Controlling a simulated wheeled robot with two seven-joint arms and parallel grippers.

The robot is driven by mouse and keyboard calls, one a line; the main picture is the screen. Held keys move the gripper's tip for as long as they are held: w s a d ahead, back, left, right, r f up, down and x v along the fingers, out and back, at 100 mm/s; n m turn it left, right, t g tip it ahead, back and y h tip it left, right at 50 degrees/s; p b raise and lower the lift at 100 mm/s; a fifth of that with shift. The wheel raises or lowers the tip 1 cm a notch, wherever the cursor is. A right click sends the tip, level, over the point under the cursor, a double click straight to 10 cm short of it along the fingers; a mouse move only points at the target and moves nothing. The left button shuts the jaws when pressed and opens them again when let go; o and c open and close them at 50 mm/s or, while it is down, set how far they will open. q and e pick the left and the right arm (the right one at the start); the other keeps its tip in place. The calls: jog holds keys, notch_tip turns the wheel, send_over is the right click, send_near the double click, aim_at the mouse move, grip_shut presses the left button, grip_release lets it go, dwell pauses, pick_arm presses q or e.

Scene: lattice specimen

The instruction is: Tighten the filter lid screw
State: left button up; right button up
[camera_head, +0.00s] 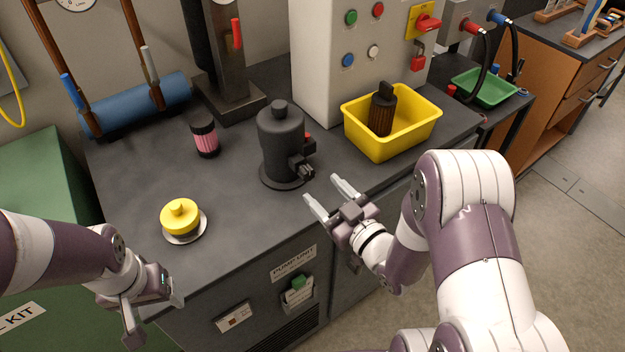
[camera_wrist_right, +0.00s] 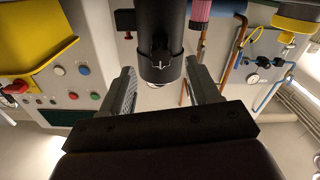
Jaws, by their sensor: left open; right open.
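The dark filter housing (camera_head: 281,145) stands upright on the bench, its lid (camera_head: 280,109) on top. A small black screw fitting (camera_head: 302,168) sticks out on its right side, with a red part just above. My right gripper (camera_head: 330,198) is open and empty, just right of and in front of the housing, fingers pointing towards it. In the right wrist view the housing (camera_wrist_right: 160,35) appears upside down, its end reaching between the open fingers (camera_wrist_right: 160,80); I see no contact. My left gripper (camera_head: 157,313) is open and empty at the bench's front left edge.
A yellow knobbed part (camera_head: 180,216) sits on a pale disc at the front left. A pink cartridge (camera_head: 205,139) stands behind it. A yellow bin (camera_head: 388,145) holding a brown filter (camera_head: 381,114) is at the right, before a control cabinet (camera_head: 325,55). The bench between is clear.

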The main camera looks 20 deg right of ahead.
aim_at(310, 177)
jog(key=x, duration=0.5)
jog(key=shift+w+a, duration=0.1)
jog(key=shift+w, duration=0.1)
jog(key=c, duration=1)
jog(key=shift+c, duration=0.2)
